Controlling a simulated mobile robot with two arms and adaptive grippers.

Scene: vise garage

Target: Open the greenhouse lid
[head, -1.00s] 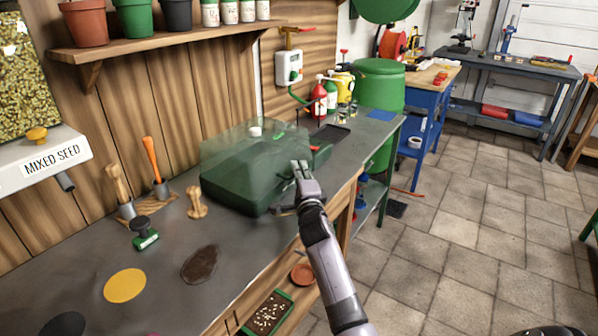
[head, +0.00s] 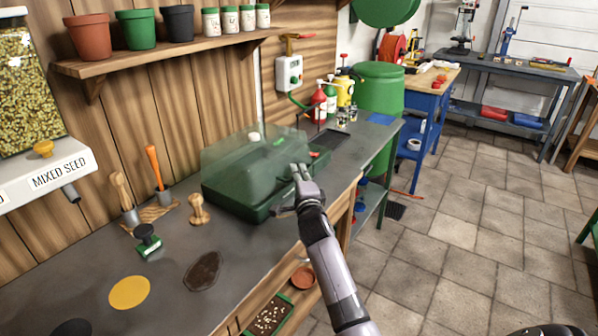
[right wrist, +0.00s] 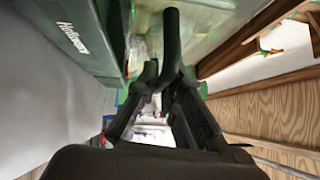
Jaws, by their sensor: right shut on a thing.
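The greenhouse is a dark green tray (head: 235,205) on the grey bench, with a clear greenish lid (head: 225,160) over it and a white knob (head: 254,137) on top. My right gripper (head: 300,172) is at the lid's right front side in the head view. In the right wrist view, the right gripper (right wrist: 160,85) is shut on a dark bar-like handle (right wrist: 172,40), beside a green wall with white lettering (right wrist: 75,38). The exact joint of handle and lid is hidden. My left gripper is not in view.
Wooden-handled tools (head: 155,168), a wooden peg (head: 199,208) and a green stamp (head: 147,240) stand left of the greenhouse. A shelf with pots (head: 135,28) hangs above.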

